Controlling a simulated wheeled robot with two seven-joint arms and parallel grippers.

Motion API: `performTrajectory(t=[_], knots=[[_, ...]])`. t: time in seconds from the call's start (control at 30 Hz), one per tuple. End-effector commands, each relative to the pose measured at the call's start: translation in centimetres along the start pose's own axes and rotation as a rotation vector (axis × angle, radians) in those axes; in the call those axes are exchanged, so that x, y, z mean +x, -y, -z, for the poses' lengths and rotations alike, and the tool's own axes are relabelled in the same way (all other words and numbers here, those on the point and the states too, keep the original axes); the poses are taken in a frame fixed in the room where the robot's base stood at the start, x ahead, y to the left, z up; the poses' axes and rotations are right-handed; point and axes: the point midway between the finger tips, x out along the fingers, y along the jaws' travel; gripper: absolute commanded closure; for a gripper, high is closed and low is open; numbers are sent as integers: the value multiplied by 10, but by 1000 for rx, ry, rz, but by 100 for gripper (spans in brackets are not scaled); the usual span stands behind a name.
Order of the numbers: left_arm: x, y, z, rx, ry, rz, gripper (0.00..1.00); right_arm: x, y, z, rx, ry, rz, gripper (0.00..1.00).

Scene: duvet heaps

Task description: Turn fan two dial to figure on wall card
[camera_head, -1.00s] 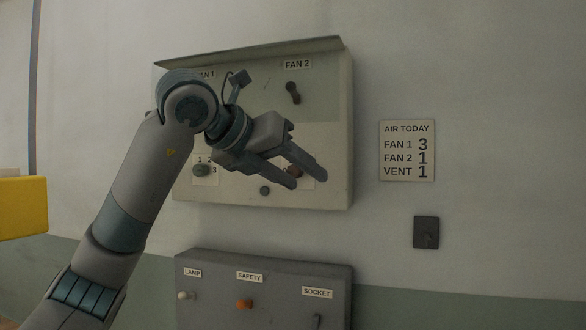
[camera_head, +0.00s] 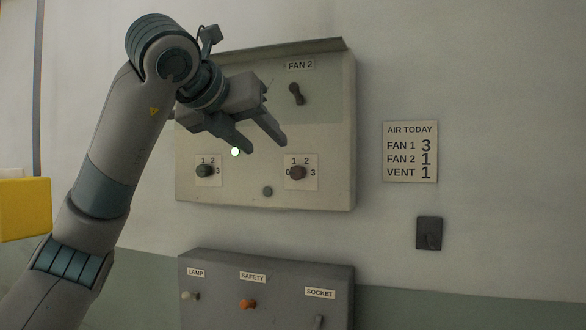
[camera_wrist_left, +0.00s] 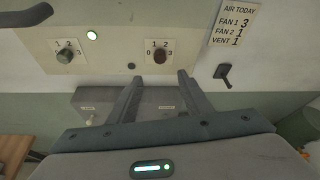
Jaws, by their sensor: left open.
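The fan two dial (camera_head: 297,172) is a reddish-brown knob on a white plate marked 0 to 3, low on the right half of the beige panel (camera_head: 330,185). It also shows in the left wrist view (camera_wrist_left: 160,54), beyond the fingertips. Which figure it points to is too small to tell. The wall card (camera_head: 410,152) reads Fan 1 3, Fan 2 1, Vent 1. My left gripper (camera_head: 266,146) is open and empty, in front of the panel, up and left of the fan two dial in the head view. My right gripper is not in view.
A greenish dial (camera_head: 205,170) sits left of the fan two dial, with a lit white lamp (camera_head: 235,152) between. A lever switch (camera_head: 296,93) is above and a small round knob (camera_head: 267,191) below. A grey box (camera_head: 265,265) with switches is underneath. A dark switch (camera_head: 429,233) is at right.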

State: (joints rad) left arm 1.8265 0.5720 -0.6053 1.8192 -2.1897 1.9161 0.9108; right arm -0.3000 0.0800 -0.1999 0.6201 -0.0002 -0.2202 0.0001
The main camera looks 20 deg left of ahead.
Motion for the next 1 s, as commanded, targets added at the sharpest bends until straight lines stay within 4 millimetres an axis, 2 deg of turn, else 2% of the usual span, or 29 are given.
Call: performTrajectory(t=[0.27,0.7,1.0], knots=[[41,0,-2,-1,-6,-1,55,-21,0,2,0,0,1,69],[120,1,-2,-1,-7,0,55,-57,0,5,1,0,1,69],[155,0,0,-1,-3,0,55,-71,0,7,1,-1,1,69]])
